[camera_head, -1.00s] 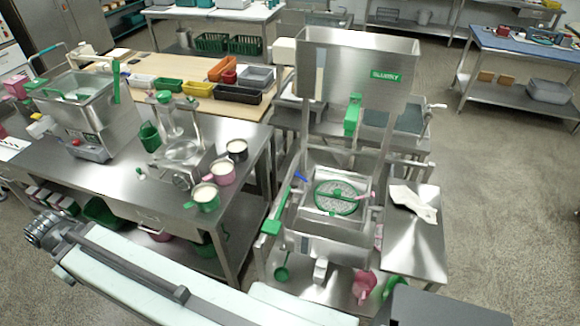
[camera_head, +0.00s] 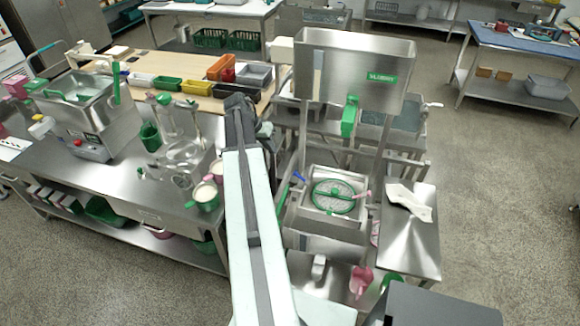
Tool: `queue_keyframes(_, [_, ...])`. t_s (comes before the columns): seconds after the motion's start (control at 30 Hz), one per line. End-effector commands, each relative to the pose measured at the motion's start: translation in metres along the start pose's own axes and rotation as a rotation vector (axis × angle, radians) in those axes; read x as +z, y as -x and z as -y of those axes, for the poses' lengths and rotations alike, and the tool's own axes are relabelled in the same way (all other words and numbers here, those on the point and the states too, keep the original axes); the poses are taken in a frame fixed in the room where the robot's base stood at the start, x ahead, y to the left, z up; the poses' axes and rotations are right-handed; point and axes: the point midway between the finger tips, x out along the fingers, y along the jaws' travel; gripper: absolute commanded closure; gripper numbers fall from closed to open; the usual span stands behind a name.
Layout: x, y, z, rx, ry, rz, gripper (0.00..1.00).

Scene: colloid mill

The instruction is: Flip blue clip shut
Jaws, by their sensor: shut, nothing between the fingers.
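The blue clip (camera_head: 298,176) is a small lever on the left rim of the steel mill housing (camera_head: 325,225). It slants up and outward to the left, away from the round green-rimmed plate (camera_head: 333,196). A pink clip (camera_head: 362,194) sticks out on the opposite, right side. My gripper (camera_head: 239,102) is the dark end of my arm, left of the mill and apart from the blue clip. It is shut with nothing held. Its fingertips are too small to make out.
A tall steel hopper (camera_head: 350,72) with a green handle (camera_head: 349,116) rises behind the housing on uprights. A side table with a white cloth (camera_head: 409,201) stands right. Cups (camera_head: 206,194) and glassware crowd the left bench, partly behind my arm.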

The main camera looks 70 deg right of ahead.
Motion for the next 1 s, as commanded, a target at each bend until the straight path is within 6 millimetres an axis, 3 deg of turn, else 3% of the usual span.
queue_keyframes(0.17, [0.001, -0.004, 0.001, -0.001, 0.001, 0.001, 1.0])
queue_keyframes(0.27, [0.002, -0.018, 0.003, -0.001, 0.001, 0.001, 1.0])
queue_keyframes(0.7, [0.003, -0.114, 0.004, -0.001, 0.001, 0.002, 1.0])
queue_keyframes(1.0, [0.009, -0.132, -0.021, -0.002, 0.001, 0.001, 1.0])
